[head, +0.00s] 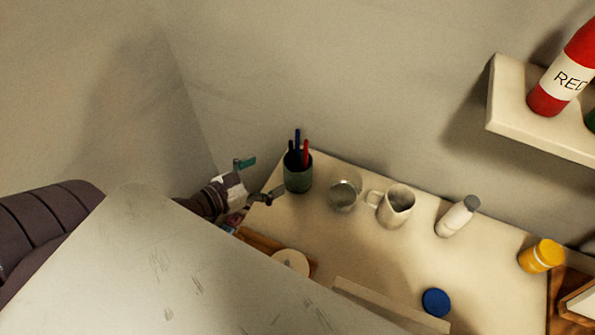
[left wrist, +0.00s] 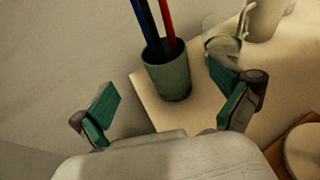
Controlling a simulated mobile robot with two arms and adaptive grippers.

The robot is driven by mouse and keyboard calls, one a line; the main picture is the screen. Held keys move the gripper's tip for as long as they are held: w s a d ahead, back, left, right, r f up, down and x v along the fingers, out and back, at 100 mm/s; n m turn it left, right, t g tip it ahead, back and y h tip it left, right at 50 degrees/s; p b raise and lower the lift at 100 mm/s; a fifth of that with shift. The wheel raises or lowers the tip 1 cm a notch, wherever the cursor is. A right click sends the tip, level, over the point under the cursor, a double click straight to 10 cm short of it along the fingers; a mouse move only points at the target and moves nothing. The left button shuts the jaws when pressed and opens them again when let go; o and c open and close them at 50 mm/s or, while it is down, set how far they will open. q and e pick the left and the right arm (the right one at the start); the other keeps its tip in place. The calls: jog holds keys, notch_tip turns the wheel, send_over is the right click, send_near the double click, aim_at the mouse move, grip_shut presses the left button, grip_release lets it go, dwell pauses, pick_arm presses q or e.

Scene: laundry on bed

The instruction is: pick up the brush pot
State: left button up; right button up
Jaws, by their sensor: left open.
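The brush pot (head: 298,178) is a dark green cup holding blue, red and dark pens or brushes. It stands upright at the far left corner of the table. In the left wrist view the pot (left wrist: 168,78) stands ahead of my left gripper (left wrist: 170,108), roughly between the lines of its two green-padded fingers. The fingers are spread wide and do not touch the pot. In the head view my left gripper (head: 261,178) is just left of the pot. My right gripper is not in view.
A clear glass (head: 344,194) stands right of the pot, then a white mug (head: 396,206), a white bottle (head: 457,217) and a yellow container (head: 541,256). A blue round object (head: 436,302) lies nearer. A shelf (head: 535,120) with a red bottle (head: 565,72) is at upper right.

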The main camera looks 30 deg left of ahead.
aim_at(290, 165)
pick_arm(q)
jog(key=x, duration=0.5)
jog(key=p+x, duration=0.1)
jog(key=x, duration=0.4)
jog(key=shift+d+f, duration=0.2)
jog(key=shift+f, duration=0.1)
jog(key=shift+r, duration=0.1)
jog(key=c, duration=1.6)
